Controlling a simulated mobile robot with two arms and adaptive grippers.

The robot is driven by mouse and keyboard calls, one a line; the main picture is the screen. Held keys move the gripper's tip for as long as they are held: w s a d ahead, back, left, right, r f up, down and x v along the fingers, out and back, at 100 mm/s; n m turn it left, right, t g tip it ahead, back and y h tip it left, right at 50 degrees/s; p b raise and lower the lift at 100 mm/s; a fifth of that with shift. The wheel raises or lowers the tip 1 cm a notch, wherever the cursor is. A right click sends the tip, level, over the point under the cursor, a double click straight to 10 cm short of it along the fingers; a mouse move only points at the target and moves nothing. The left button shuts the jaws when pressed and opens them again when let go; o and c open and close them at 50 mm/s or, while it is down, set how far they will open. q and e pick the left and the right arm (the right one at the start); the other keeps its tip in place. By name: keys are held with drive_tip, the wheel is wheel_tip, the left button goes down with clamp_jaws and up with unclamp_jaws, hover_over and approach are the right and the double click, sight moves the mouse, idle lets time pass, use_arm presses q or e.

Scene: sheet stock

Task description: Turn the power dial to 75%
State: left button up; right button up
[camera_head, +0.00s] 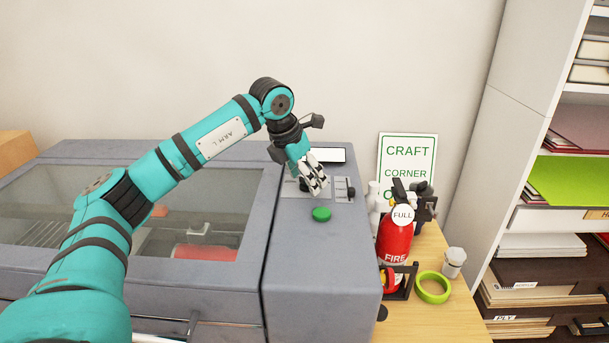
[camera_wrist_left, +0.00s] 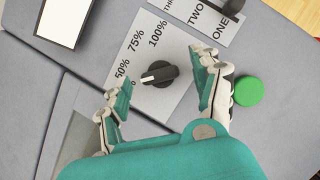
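The power dial (camera_wrist_left: 158,74) is a black knob with a white mark on a pale panel printed 50%, 75% and 100%. Its mark points to the lower left, near a partly hidden label below 50%, not at 75%. My left gripper (camera_wrist_left: 161,76) is open, with a finger on either side of the dial; a gap shows on both sides. In the head view my left gripper (camera_head: 314,184) is over the panel on the grey machine (camera_head: 330,260) and mostly hides the dial. My right gripper is in neither view.
A green button (camera_wrist_left: 249,91) is close to the right finger. A second black knob (camera_wrist_left: 232,7) is on the ONE, TWO, THREE panel. A screen (camera_head: 327,155) is behind the gripper. A red extinguisher (camera_head: 394,238) and green tape roll (camera_head: 433,287) stand right of the machine.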

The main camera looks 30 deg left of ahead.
use_arm(q)
drive_tip(key=c, duration=1.1)
drive_tip(key=shift+m, duration=0.3)
drive_tip(key=m, duration=0.1)
drive_tip(key=m+h+p, duration=0.1)
drive_tip(key=shift+w+a+r+m, duration=0.1)
drive_tip(key=shift+a+m, duration=0.05)
drive_tip(key=shift+m, duration=0.25)
drive_tip(key=shift+m+g+h+p, duration=0.35)
drive_tip(key=shift+m+h, duration=0.15)
drive_tip(key=shift+m, duration=0.4)
drive_tip(key=m+g+h+p, duration=0.1)
drive_tip(key=m, duration=0.3)
drive_tip(key=shift+w+p, duration=0.15)
drive_tip(key=shift+p, duration=0.25)
drive_tip(key=shift+a+m+g+p, duration=0.1)
drive_tip(key=shift+m+g+p, duration=0.4)
drive_tip(key=shift+m, duration=0.9)
